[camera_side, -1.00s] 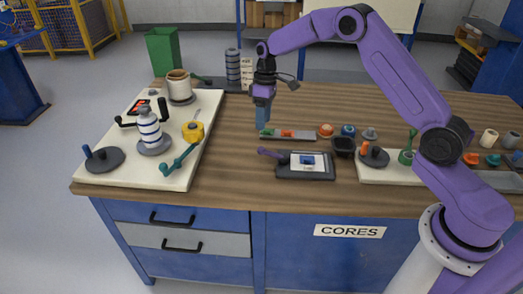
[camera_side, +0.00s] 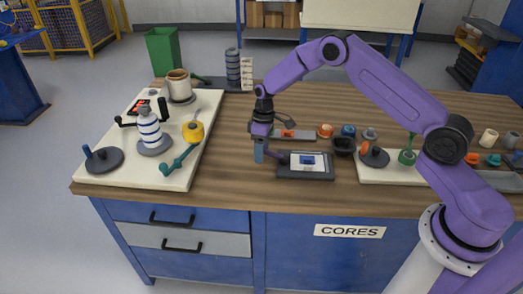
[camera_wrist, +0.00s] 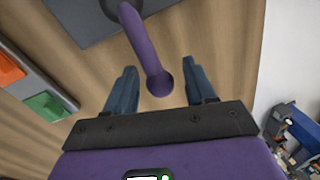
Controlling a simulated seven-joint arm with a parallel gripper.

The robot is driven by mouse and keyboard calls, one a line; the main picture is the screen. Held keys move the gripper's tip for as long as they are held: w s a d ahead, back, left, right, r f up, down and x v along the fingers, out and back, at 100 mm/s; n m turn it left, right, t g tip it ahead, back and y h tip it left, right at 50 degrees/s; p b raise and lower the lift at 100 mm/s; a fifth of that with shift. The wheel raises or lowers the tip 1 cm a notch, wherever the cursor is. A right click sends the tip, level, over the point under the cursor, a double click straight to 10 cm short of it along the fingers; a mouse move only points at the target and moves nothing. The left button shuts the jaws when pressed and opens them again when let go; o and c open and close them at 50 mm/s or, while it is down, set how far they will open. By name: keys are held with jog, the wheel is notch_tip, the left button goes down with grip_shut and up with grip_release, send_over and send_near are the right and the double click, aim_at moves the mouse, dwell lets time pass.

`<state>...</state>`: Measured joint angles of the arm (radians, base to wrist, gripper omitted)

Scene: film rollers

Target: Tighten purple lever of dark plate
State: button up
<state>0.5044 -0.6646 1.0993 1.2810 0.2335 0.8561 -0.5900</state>
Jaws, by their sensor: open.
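The dark plate (camera_side: 305,173) lies flat on the wooden bench, with a white card and a blue block on it. Its purple lever (camera_wrist: 143,45) sticks out past the plate's edge and ends in a round knob, seen in the wrist view. My gripper (camera_wrist: 158,85) is open, with one blue-grey finger on each side of the knob and a gap on both sides. In the side view my gripper (camera_side: 260,158) is low at the plate's left and hides most of the lever. The plate's corner (camera_wrist: 85,15) shows at the top of the wrist view.
A grey strip with orange and green blocks (camera_wrist: 45,105) lies close by, at left in the wrist view. A black cup (camera_side: 343,145) stands behind the plate. A white board with rollers and cranks (camera_side: 110,175) is at left. Bare wood lies in front of the plate.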

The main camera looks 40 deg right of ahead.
jog(key=shift+c, duration=0.3)
grip_shut()
